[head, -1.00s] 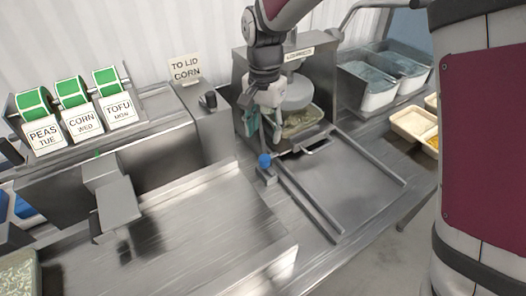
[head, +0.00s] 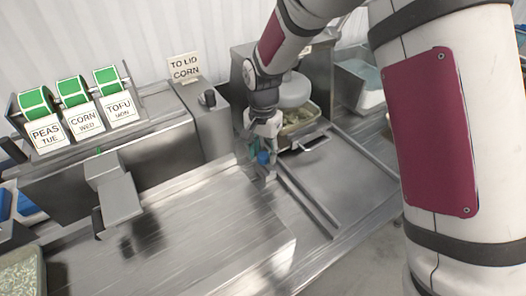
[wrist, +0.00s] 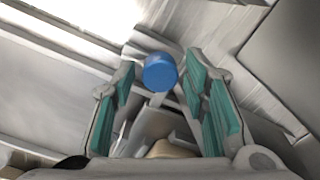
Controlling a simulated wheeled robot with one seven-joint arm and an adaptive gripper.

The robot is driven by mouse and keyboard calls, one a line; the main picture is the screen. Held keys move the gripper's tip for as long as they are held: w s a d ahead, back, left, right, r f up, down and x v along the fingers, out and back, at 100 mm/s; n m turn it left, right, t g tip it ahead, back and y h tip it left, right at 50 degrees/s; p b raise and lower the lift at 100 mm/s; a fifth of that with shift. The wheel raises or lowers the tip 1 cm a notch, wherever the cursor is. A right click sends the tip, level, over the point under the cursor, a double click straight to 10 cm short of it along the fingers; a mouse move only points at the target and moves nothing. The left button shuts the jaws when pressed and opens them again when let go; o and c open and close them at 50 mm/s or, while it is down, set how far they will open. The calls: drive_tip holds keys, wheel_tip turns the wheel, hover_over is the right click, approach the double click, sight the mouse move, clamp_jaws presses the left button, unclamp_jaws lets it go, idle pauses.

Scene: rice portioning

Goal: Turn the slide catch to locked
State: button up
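The slide catch has a round blue knob (head: 264,158), at the near left end of the rail beside the slide plate. In the wrist view the blue knob (wrist: 160,72) lies between the fingertips, with a gap on each side. My gripper (head: 260,148) is open over the catch, its teal-padded fingers (wrist: 160,80) spread on either side of the knob. In the head view the fingers partly cover the catch, and I cannot read its locked or unlocked position.
The machine behind holds a tray of food (head: 301,119) under a round press head (head: 293,92). A slide plate with a handle (head: 312,143) lies to the right. Label rolls (head: 72,92) and a sign (head: 185,68) stand left.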

clamp_jaws()
drive_tip(key=shift+n, duration=0.4)
drive_tip(key=n+b, duration=0.1)
drive_tip(key=n, duration=0.4)
drive_tip(key=shift+n, duration=0.3)
drive_tip(key=n+b, duration=0.1)
drive_tip(key=n, duration=0.4)
drive_tip(key=shift+w+d+n, duration=0.1)
drive_tip(key=shift+n, duration=0.2)
drive_tip(key=n, duration=0.5)
drive_tip(key=shift+n+b, duration=0.4)
drive_tip(key=shift+o, duration=2.2)
unclamp_jaws()
